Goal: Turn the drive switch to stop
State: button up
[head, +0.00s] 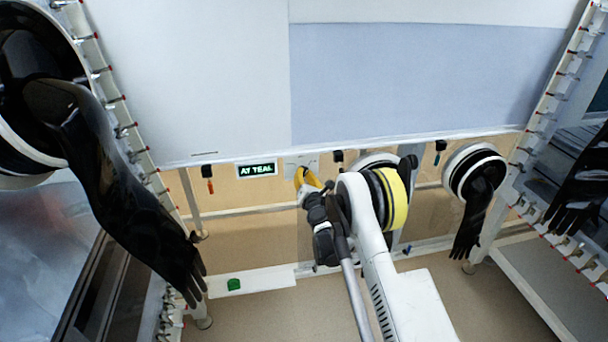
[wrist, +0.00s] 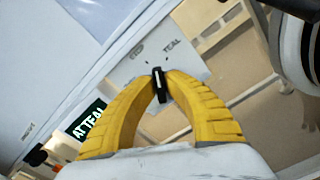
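The drive switch is a small black knob (wrist: 160,86) with a white line, on a pale plate (wrist: 155,48) in the wrist view. The plate carries a label reading TEAL and another, partly legible, to its left. My gripper (wrist: 161,73) has its yellow fingertips on either side of the knob, apparently closed on it. Which label the line points to is hard to tell. In the head view my gripper (head: 306,179) is in front of the plate (head: 301,161) and hides the knob.
Small hanging switches or tags, black and orange (head: 209,179) and black and green (head: 439,152), line the hood's lower edge. Black gloves hang at left (head: 130,205) and right (head: 475,215). A green object (head: 234,284) lies on the white rail below.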

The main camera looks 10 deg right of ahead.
jog(key=o, duration=0.3)
jog(key=s, duration=0.7)
jog(key=shift+s, duration=0.25)
jog(key=shift+r, duration=0.15)
